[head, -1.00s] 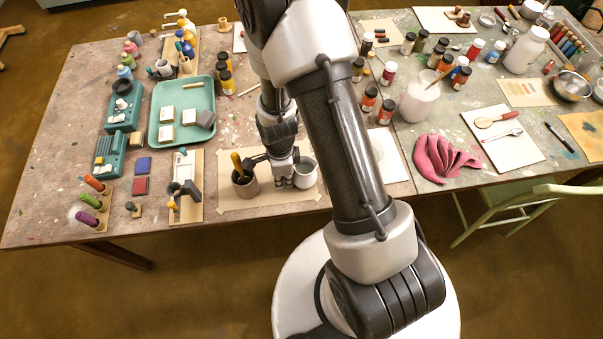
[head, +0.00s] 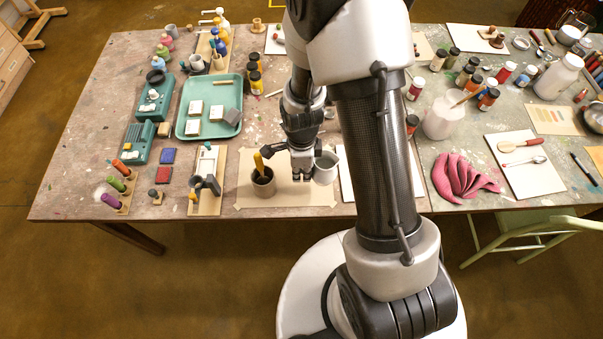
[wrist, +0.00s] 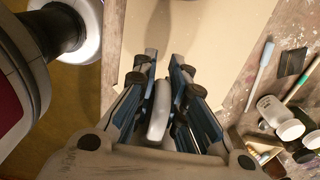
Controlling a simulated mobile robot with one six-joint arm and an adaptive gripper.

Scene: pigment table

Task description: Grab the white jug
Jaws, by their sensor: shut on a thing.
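The white jug (head: 326,168) is small and pale, with an open top. In the head view it is at the right side of my gripper (head: 301,177), over the taped brown paper. It looks slightly tilted and perhaps just off the paper; I cannot be sure of the gap. In the wrist view my gripper (wrist: 160,85) is shut on a pale upright strip, which looks like the jug's handle (wrist: 160,110). The jug's body is not clear in the wrist view.
A green tray (head: 232,92) lies behind left. A white tub with a brush (head: 442,122) and a pink cloth (head: 462,178) are to the right. Brown paper (head: 290,198) lies beneath.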

